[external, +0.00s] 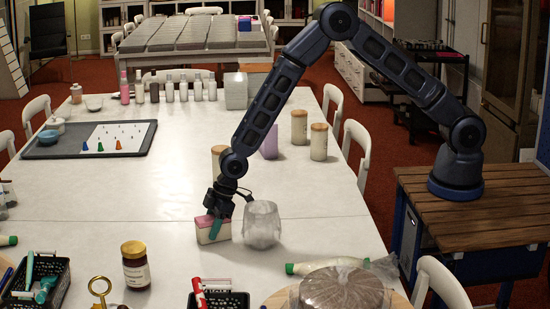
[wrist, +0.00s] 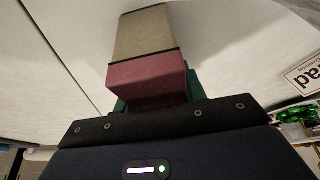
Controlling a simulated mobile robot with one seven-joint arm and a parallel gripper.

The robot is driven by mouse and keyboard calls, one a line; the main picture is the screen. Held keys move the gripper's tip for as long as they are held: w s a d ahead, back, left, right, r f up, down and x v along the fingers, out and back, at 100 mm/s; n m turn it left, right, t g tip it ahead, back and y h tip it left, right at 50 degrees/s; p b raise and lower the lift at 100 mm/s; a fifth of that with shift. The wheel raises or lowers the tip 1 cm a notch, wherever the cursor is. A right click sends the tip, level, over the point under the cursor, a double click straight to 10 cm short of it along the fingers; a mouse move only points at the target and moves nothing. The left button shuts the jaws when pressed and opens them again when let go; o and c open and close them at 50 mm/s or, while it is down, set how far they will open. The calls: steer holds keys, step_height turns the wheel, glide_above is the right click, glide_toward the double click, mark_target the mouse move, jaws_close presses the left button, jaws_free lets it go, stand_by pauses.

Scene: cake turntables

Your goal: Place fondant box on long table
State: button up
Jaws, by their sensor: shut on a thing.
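The fondant box (external: 206,234), pink on top and cream below, is at the near middle of the long white table (external: 110,195). My gripper (external: 215,222) comes down on it from above, shut on the box with a green finger against its side. In the wrist view the box (wrist: 147,45) stands out from between the green fingers (wrist: 155,100), with its pink end nearest me. The box is at the table surface or just over it; I cannot tell if it touches. The far finger is mostly hidden.
A translucent wrapped container (external: 262,226) stands close to the right of the box. A brown jar (external: 135,266), black baskets (external: 218,300) and a wrapped cake (external: 340,290) are nearer. Several lidded canisters (external: 318,143) stand behind. The table's left middle is clear.

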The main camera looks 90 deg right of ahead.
steer(key=o, duration=1.2)
steer(key=shift+c, duration=0.2)
steer(key=v, duration=1.2)
steer(key=shift+s+r, duration=0.1)
steer(key=shift+r, duration=0.05)
steer(key=s+d+r+m+h, duration=0.1)
steer(key=s+d+r, duration=0.1)
steer(key=s+r, duration=1)
steer(key=s+d+r+m+h, duration=0.1)
steer(key=s+d+r, duration=0.2)
steer(key=s+r, duration=0.8)
steer(key=s+d+r+m, duration=0.1)
steer(key=s+r, duration=0.3)
steer(key=s, duration=1)
steer(key=s+d+r+m, duration=0.1)
steer(key=s+r, duration=0.3)
steer(key=s, duration=1)
steer(key=shift+s+d+r+t, duration=0.2)
steer(key=shift+s+d+t, duration=0.1)
steer(key=shift+d, duration=0.4)
